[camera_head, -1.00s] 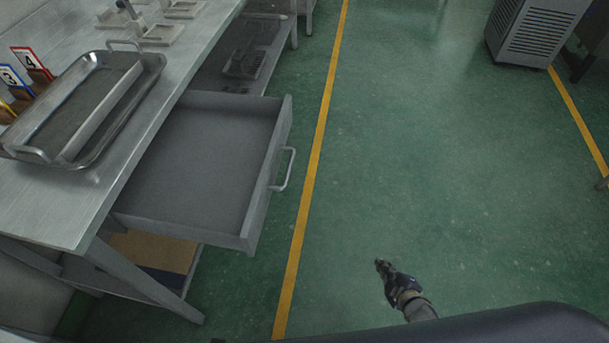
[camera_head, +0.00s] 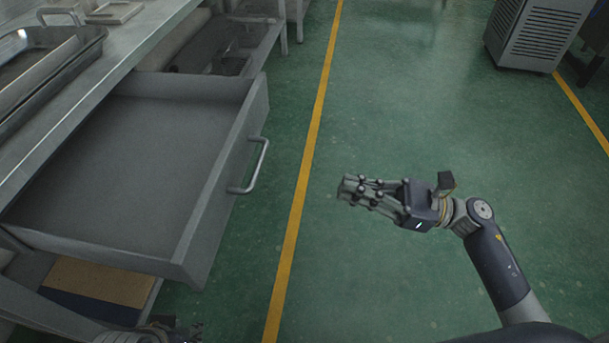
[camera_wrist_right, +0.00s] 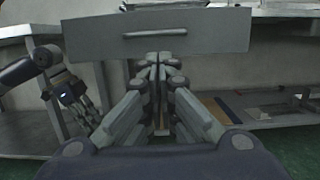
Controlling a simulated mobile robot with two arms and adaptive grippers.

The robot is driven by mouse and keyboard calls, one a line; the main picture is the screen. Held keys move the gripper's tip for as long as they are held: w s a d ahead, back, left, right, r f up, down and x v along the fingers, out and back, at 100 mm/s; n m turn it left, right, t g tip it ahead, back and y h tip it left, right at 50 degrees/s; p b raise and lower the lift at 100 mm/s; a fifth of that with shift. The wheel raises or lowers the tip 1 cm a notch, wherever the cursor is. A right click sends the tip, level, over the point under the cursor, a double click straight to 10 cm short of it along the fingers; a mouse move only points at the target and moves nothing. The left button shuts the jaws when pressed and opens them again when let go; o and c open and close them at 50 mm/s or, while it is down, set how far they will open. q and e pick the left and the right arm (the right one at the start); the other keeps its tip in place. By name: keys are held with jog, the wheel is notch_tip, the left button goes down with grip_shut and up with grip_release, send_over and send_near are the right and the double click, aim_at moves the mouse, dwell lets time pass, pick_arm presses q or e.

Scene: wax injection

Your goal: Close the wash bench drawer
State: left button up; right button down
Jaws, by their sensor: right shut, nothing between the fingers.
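The grey wash bench drawer (camera_head: 120,165) stands pulled out, empty, from under the bench top at the left of the head view. Its bar handle (camera_head: 250,168) is on the front panel, facing right. My right gripper (camera_head: 347,188) is shut and empty, over the floor to the right of the handle and apart from it, pointing towards the drawer. In the right wrist view, the drawer front (camera_wrist_right: 215,30) lies ahead of the shut fingers (camera_wrist_right: 158,60). My left gripper (camera_wrist_right: 80,105) shows at the left there, below the drawer front; its jaw state is unclear.
The steel bench top (camera_head: 110,75) carries a metal tray (camera_head: 60,75) at the upper left. A lower shelf holds a brown board (camera_head: 100,280) under the drawer. A grey cabinet (camera_head: 540,35) stands far right.

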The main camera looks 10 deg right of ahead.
jog(key=p+x, duration=0.1)
jog(key=x, duration=1.2)
jog(key=shift+a+r, duration=0.15)
jog(key=shift+a, duration=0.2)
jog(key=shift+w, duration=0.15)
